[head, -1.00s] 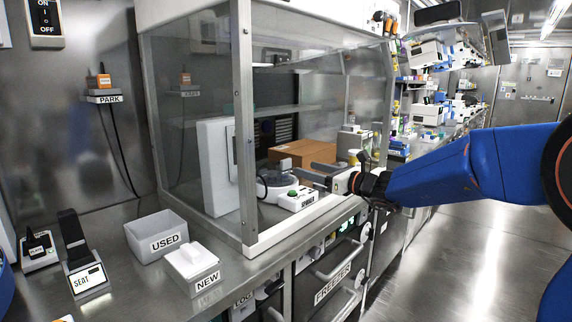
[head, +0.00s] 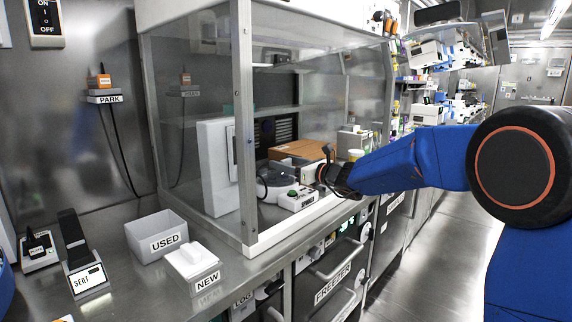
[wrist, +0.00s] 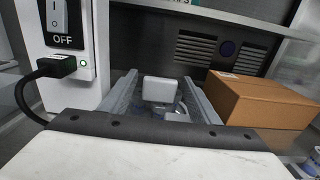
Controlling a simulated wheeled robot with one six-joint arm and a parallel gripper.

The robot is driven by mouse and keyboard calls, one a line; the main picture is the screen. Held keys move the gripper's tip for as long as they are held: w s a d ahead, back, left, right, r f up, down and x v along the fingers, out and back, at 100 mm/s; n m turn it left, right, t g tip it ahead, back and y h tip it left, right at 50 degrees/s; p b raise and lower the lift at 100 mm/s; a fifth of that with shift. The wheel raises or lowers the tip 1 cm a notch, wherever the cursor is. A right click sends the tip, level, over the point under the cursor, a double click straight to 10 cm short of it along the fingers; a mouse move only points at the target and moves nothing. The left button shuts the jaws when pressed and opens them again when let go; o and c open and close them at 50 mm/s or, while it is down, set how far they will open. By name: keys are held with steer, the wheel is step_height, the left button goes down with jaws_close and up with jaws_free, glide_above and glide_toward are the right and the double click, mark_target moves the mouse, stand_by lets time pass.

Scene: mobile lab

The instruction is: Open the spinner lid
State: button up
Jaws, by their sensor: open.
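The spinner (head: 298,199) is a small white device with a green button on its front, inside the glass-fronted hood. Its round top is partly hidden behind my gripper in the head view. My gripper (head: 292,174) reaches into the hood, over the spinner. In the wrist view my gripper (wrist: 160,90) is open, with its two grey fingers pointing forward. A pale block (wrist: 158,89), seemingly the grip on the spinner lid, shows between the fingers with gaps beside it. Whether either finger touches it I cannot tell. The lid looks shut, though much of it is hidden.
A cardboard box (wrist: 258,100) stands right of the fingers. A white switch box (wrist: 68,50) with a plugged black cable stands left. The hood frame post (head: 242,130) stands left of the arm. USED (head: 160,238) and NEW (head: 193,262) containers sit on the bench outside.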

steer(key=shift+c, duration=0.3)
jaws_close()
